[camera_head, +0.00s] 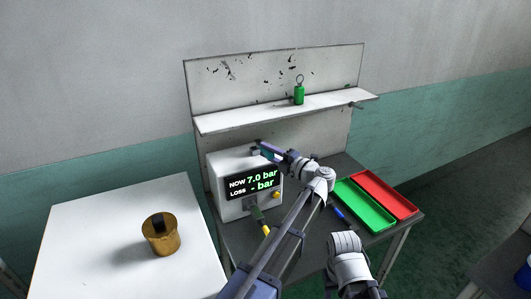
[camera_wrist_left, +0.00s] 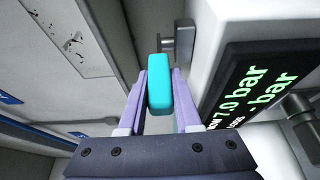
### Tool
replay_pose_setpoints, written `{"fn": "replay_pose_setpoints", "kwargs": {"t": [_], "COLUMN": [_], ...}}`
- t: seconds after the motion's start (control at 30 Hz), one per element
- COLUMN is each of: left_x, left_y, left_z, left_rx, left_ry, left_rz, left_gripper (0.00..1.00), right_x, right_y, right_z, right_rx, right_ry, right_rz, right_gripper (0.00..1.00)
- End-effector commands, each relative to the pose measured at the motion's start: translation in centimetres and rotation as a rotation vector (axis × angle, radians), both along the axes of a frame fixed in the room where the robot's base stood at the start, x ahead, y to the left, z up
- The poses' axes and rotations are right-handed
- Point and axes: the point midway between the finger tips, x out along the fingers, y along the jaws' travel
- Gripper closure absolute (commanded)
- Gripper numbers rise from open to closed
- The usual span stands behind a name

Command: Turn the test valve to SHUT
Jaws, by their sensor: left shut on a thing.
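The white test box (camera_head: 226,206) stands on the dark bench, its screen (camera_head: 252,183) reading NOW 7.0 bar and LOSS - bar. The test valve's teal handle (camera_wrist_left: 160,84) is between the fingers of my left gripper (camera_wrist_left: 158,100), which is shut on it. A grey valve fitting (camera_wrist_left: 178,42) shows just beyond the handle, against the box. In the head view my left gripper (camera_head: 265,150) is at the top of the box and mostly hides the valve. No SHUT marking is legible.
A green tray (camera_head: 362,206) and a red tray (camera_head: 386,194) lie on the bench to the right. A green weight-like object (camera_head: 299,95) stands on the shelf (camera_head: 240,119). A brass pot (camera_head: 161,240) stands on the white table (camera_head: 90,225) at left.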

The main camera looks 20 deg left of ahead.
Motion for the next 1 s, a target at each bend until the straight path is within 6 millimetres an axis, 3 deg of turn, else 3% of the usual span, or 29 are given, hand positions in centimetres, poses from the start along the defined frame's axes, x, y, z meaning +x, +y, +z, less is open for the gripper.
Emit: {"fn": "replay_pose_setpoints", "kwargs": {"t": [0.5,0.53,0.8,1.0], "left_x": [0.12,0.12,0.11,0.09], "left_y": [0.01,0.01,-0.01,-0.04], "left_z": [0.00,0.00,0.01,0.01], "left_rx": [0.000,0.000,0.000,0.000], "left_ry": [-0.001,-0.001,0.000,0.000], "left_rz": [0.018,0.018,0.016,0.016], "left_gripper": [1.00,0.66,0.38,0.38], "right_x": [0.00,0.00,0.00,0.00], "right_y": [0.00,0.00,0.00,0.00], "right_z": [0.00,0.00,0.00,0.00], "right_rx": [0.000,0.000,0.000,0.000], "right_ry": [0.000,0.000,0.000,0.000], "right_rz": [0.000,0.000,0.000,0.000], "right_gripper": [0.50,0.50,0.50,0.50]}}
